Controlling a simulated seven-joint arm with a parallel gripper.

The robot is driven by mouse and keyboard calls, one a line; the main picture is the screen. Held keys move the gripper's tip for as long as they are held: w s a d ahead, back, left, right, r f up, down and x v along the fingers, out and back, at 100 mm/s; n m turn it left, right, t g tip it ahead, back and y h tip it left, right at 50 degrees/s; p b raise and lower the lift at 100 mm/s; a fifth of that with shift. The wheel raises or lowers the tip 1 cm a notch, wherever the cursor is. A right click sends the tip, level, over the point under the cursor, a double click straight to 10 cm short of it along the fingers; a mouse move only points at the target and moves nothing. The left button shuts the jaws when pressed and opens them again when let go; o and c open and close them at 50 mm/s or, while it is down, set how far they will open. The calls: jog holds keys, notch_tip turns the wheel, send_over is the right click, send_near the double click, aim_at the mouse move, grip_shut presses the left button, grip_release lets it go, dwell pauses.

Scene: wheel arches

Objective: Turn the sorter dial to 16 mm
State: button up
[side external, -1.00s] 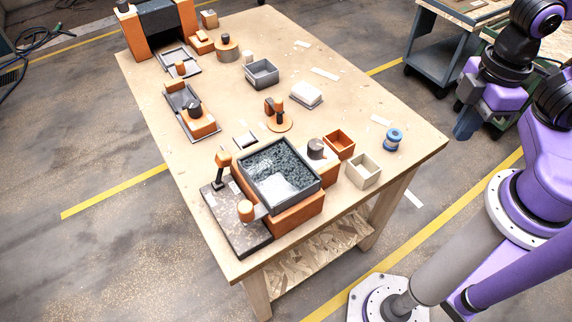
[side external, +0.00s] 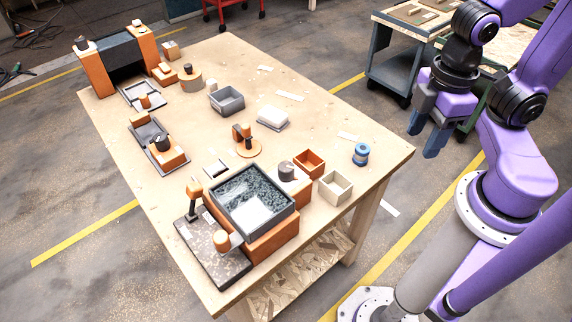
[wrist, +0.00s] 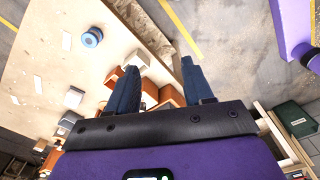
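A dark round knob (side external: 286,168) sits on an orange block beside the square sorter-like bin (side external: 252,203), which has a dark rim and speckled grey contents. Another dark knob (side external: 161,143) stands on an orange block at the table's left. No size marks are readable, so I cannot tell which knob is the sorter dial or its setting. My gripper (side external: 431,135) hangs off the table's right side, well apart from both knobs. In the wrist view its two dark fingers (wrist: 158,82) are spread with nothing held between them.
A blue spool (side external: 361,154), an orange box (side external: 309,163) and a pale box (side external: 335,187) stand near the table's right edge. A grey tray (side external: 227,101) and a white block (side external: 272,117) lie farther back. Bare tabletop (side external: 330,110) lies at the right rear.

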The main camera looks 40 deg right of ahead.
jog(key=shift+o, duration=0.6)
jog(key=w+a+r+m, duration=0.1)
jog(key=w+a+m, duration=0.6)
jog(key=w+m, duration=0.2)
jog(key=shift+w+a, duration=0.15)
jog(key=shift+w, duration=0.7)
jog(key=m, duration=1.4)
send_over(286, 166)
notch_tip(286, 166, down, 16)
jog(key=shift+f, duration=0.25)
jog(key=c, duration=1.1)
